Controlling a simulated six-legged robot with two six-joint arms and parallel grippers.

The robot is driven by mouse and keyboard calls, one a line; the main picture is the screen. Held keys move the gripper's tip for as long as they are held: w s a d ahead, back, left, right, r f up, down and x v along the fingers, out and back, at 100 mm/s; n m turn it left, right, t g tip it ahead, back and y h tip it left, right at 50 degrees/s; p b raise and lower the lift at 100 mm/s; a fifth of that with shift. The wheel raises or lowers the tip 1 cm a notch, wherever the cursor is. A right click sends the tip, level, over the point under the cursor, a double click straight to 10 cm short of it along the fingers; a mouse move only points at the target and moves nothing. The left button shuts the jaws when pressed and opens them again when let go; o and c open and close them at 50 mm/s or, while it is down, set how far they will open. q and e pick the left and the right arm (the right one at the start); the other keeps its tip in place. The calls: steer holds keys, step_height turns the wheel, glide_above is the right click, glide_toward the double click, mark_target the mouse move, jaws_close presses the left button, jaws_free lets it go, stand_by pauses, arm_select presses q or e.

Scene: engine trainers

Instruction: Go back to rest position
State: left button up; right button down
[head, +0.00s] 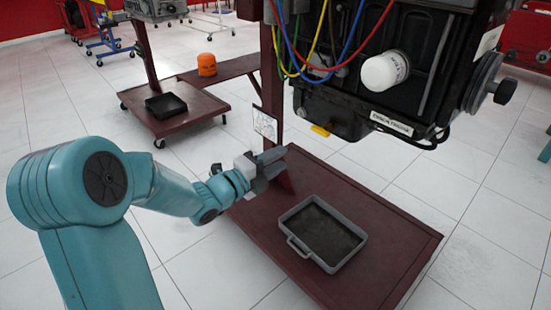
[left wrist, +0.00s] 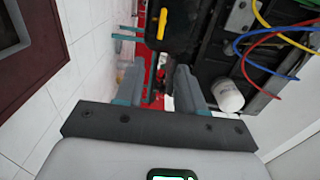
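My left arm reaches in from the left in the head view. Its left gripper (head: 275,163) is above the far left part of the dark red stand base, below and left of the engine (head: 375,75). In the left wrist view the two fingers of the left gripper (left wrist: 160,85) stand apart with nothing between them. The white oil filter (head: 386,70) on the engine also shows in the left wrist view (left wrist: 228,95), to the right of the fingers. My right arm and right gripper are in neither view.
A grey drain tray (head: 290,239) lies on the red stand base (head: 395,235). The stand's red post rises close behind my gripper. A second stand (head: 190,125) with a black tray (head: 165,105) and an orange filter (head: 206,64) is farther back.

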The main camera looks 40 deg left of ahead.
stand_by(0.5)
